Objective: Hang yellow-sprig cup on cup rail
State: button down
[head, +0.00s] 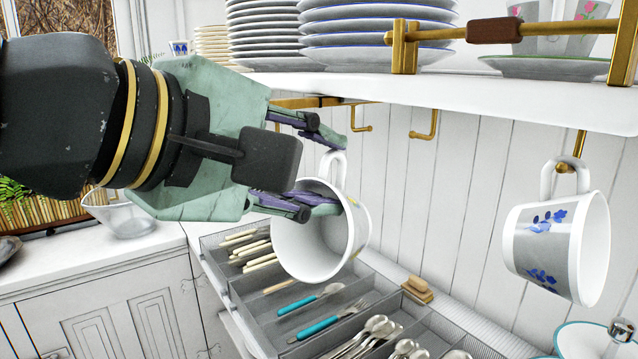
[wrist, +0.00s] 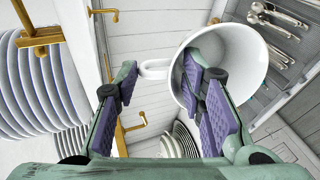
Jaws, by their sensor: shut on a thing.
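The white cup (head: 300,247) with a trace of yellow on its side hangs tilted in my gripper (head: 328,170), its mouth facing down and left and its handle (head: 335,163) up. The lower finger reaches into the cup's mouth; the upper finger is outside, by the handle. In the wrist view, the cup (wrist: 245,62) is at the right, with the handle between my gripper's fingers (wrist: 160,82). The brass cup rail (head: 295,102) runs under the shelf. Its bare hooks (head: 360,122) and (head: 428,128) are right of the cup's handle and apart from it.
A blue-flowered cup (head: 556,240) hangs from a hook at the right. Stacked plates (head: 375,30) stand on the shelf (head: 470,88) above. A cutlery tray (head: 345,350) lies below the held cup. A glass bowl (head: 125,218) stands at the left.

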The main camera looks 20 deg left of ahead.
jog(key=shift+w+d+r, duration=0.1)
jog(key=shift+w+r, duration=0.05)
jog(key=shift+r, duration=0.1)
dwell(0.3)
jog(key=shift+p, duration=0.3)
